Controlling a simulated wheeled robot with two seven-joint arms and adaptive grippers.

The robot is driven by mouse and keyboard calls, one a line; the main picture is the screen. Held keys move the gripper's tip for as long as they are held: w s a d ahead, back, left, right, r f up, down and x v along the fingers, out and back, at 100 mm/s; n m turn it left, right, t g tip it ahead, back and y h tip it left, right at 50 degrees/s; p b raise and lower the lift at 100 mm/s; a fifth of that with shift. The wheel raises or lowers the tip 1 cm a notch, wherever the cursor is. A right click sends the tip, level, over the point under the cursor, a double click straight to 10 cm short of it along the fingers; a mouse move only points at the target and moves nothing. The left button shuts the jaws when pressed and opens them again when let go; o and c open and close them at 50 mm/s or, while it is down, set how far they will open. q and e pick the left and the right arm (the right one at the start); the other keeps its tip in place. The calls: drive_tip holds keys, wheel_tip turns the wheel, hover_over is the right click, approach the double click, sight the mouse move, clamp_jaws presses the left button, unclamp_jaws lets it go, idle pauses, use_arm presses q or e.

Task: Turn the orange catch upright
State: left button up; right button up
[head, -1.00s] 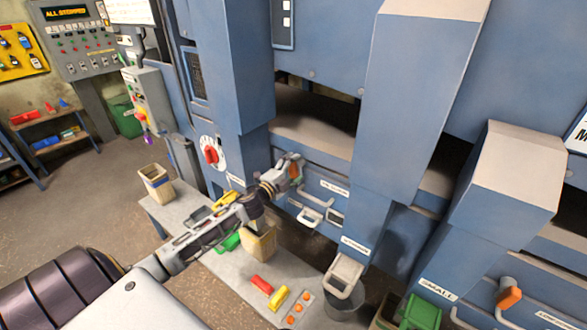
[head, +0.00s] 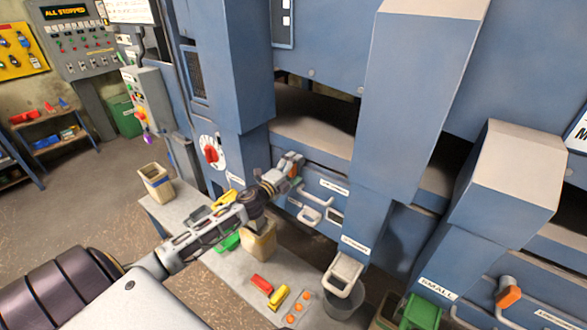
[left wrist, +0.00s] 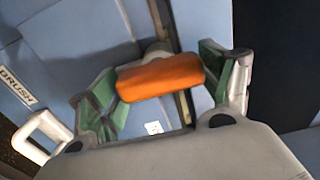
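The orange catch (left wrist: 160,77) is a rounded block on a grey pivot on the blue machine front. In the left wrist view it lies across the picture between my left gripper's (left wrist: 160,84) two green-padded fingers, which appear to touch its two ends. In the head view my left gripper (head: 291,166) is at the machine front, and only a small bit of orange shows at its fingers. The catch's tilt on the machine is hard to tell there. My right gripper is not in view.
A white handle (head: 310,216) sits just below and right of the gripper; a red dial (head: 211,154) is to its left. Another orange catch (head: 509,298) is at lower right. A grey bench (head: 230,271) below holds bins and coloured blocks.

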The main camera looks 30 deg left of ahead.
use_arm(q)
drive_tip(key=shift+o, duration=0.7)
drive_tip(key=shift+s+a, duration=0.1)
drive_tip(key=shift+s, duration=0.15)
drive_tip(key=s, duration=1.1)
drive_tip(key=shift+s+a, duration=0.25)
drive_tip(key=shift+a, duration=0.15)
idle(0.7)
